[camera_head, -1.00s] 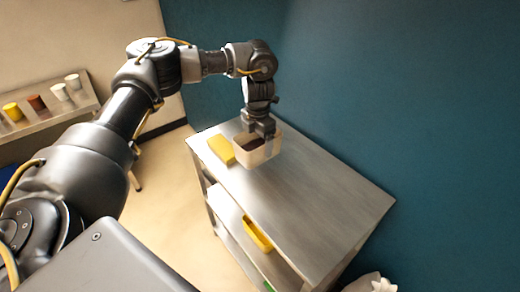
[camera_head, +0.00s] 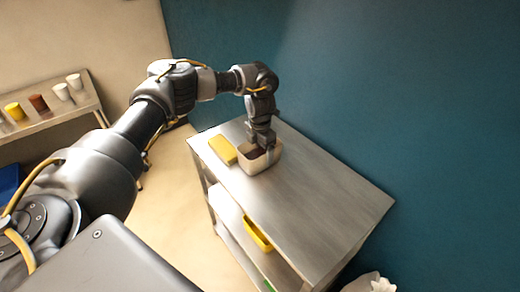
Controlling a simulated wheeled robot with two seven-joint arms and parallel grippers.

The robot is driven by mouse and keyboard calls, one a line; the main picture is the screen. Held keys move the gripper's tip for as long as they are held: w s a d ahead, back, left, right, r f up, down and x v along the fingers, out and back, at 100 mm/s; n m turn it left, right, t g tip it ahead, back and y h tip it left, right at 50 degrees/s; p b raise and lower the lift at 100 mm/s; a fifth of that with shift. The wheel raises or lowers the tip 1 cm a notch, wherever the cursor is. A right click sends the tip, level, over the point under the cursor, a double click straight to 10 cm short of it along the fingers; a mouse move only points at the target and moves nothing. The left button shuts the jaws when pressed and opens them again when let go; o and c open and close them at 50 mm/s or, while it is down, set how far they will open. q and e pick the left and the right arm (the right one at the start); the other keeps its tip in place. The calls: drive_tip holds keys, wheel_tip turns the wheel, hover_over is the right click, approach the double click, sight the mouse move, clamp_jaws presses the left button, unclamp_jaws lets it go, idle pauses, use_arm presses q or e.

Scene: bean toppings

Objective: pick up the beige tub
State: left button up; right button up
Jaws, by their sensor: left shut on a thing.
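The beige tub (camera_head: 258,163) is on or just above the far end of the metal table (camera_head: 320,205), with dark contents showing inside. I cannot tell whether its base touches the tabletop. My left gripper (camera_head: 266,146) comes down from above and is shut on the tub at its rim. The fingertips are partly hidden by the tub wall. My right gripper is not in view.
A yellow block-like item (camera_head: 222,149) lies just left of the tub. A yellow bin (camera_head: 257,233) is on the shelf below. A side shelf at far left holds several cups. The near tabletop is clear; a teal wall stands behind.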

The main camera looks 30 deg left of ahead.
use_arm(q)
drive_tip(key=shift+f, duration=0.15)
drive_tip(key=o, duration=1.2)
wheel_tip(320, 180, up, 12)
drive_tip(key=shift+r+b, duration=0.2)
drive_tip(key=shift+b, duration=0.15)
